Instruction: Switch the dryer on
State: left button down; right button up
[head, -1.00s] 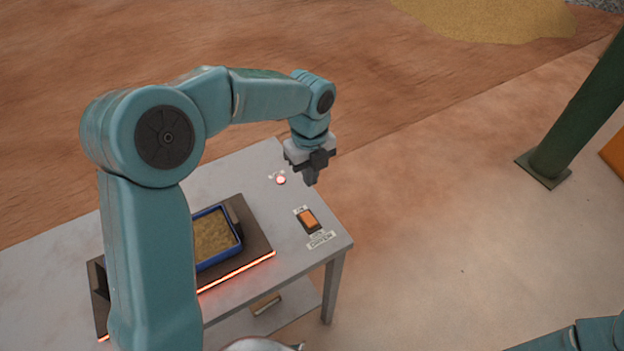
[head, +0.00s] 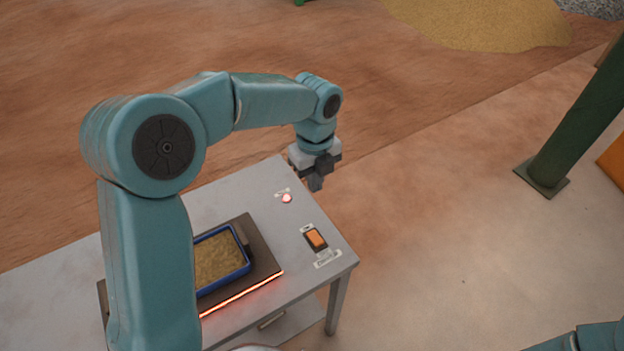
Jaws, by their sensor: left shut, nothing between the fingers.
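The dryer shows as a dark flat plate (head: 266,262) on the grey table, with a glowing red strip (head: 243,294) along its front edge. A blue tray (head: 249,263) of sandy material sits on it, partly hidden by my left arm. An orange rocker switch (head: 316,239) in a dark frame, with small labels, is near the table's right corner. A small lit red-pink lamp (head: 286,198) is behind it. My left gripper (head: 316,185) is shut and empty, pointing down above the table's back right edge, apart from the switch and lamp. My right gripper is out of view.
The grey table (head: 235,195) has a lower shelf and legs. A green post (head: 575,130) stands on the right beside an orange object. A sand pile (head: 480,22) lies at the back. The floor right of the table is clear.

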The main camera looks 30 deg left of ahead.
pick_arm(q)
notch_tip(320, 180, up, 9)
jog(key=shift+w+a+r, duration=0.15)
jog(key=shift+w+a, duration=0.15)
jog(key=shift+a, duration=0.1)
jog(key=shift+a, duration=0.1)
dwell(0.3)
